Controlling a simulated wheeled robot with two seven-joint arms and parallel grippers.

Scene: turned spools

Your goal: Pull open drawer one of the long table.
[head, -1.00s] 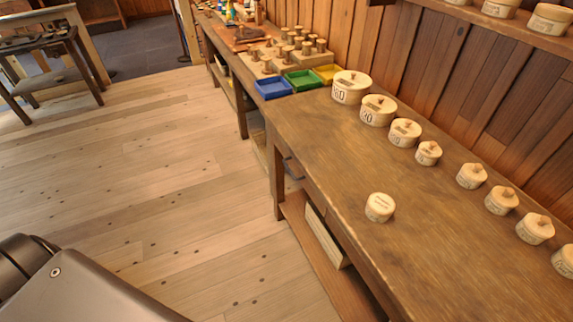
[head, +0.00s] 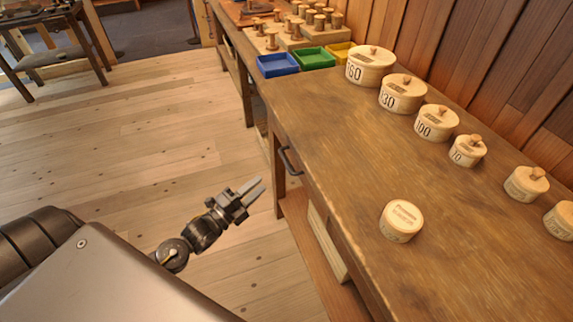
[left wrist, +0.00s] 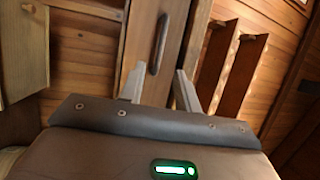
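The long table (head: 330,140) runs along the right of the head view. On its front is a drawer with a dark bar handle (head: 289,161); the drawer looks shut and no number on it can be read. My left gripper (head: 257,190) is left of the handle, over the floor, with its fingers apart and nothing between them. In the left wrist view the handle (left wrist: 158,43) stands out from the wooden drawer front (left wrist: 138,40), ahead of the open fingers (left wrist: 160,84) and apart from them. My right gripper is not in view.
A small round lidded box (head: 401,220) stands near the table's front edge. Blue (head: 277,65), green and yellow trays and wooden spools sit farther back. The lower shelf (head: 305,235) projects below.

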